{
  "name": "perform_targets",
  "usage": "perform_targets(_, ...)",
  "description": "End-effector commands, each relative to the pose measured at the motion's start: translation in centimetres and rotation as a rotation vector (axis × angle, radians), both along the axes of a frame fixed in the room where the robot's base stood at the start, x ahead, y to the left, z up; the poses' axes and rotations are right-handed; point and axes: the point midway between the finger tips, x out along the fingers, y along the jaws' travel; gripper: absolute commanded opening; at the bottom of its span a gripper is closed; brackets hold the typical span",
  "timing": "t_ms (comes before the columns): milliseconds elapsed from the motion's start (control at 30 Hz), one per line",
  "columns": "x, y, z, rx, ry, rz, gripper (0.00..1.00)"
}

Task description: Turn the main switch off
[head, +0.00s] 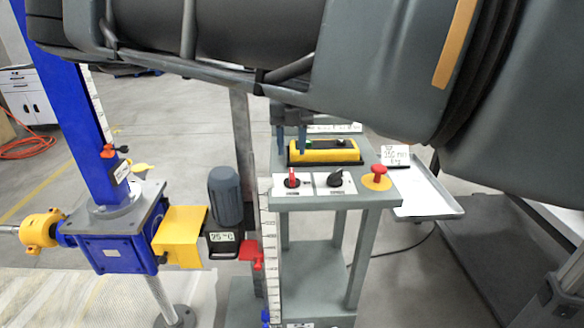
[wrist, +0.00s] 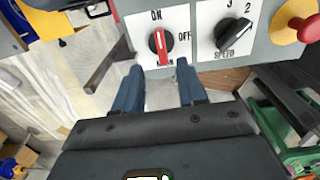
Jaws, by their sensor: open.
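The main switch (head: 291,180) is a red-handled rotary knob on a white plate at the left of the grey control stand's front. In the wrist view the main switch (wrist: 160,46) has ON printed above it and OFF to its right. Its red handle stands nearly upright, in line with ON. My gripper (head: 290,143) hangs over the stand top, behind the switch in the head view. In the wrist view my gripper (wrist: 160,72) has its two blue fingers apart, empty, one to each side below the switch. I see no contact with the handle.
A black speed knob (head: 336,178) and a red mushroom button (head: 378,171) sit right of the switch. A yellow pendant box (head: 325,151) lies on the stand top. A blue screw jack (head: 115,240) with motor (head: 225,195) and an upright ruler (head: 271,260) stand to the left.

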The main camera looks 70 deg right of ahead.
Motion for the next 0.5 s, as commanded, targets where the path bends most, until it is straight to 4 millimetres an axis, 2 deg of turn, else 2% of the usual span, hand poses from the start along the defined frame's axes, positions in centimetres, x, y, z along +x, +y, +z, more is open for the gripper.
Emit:
perform_targets(300, -0.2, 0.0, -4.6, 0.001, 0.006, 0.0, 0.4)
perform_targets(500, -0.2, 0.0, -6.7, 0.0, 0.005, 0.0, 0.4)
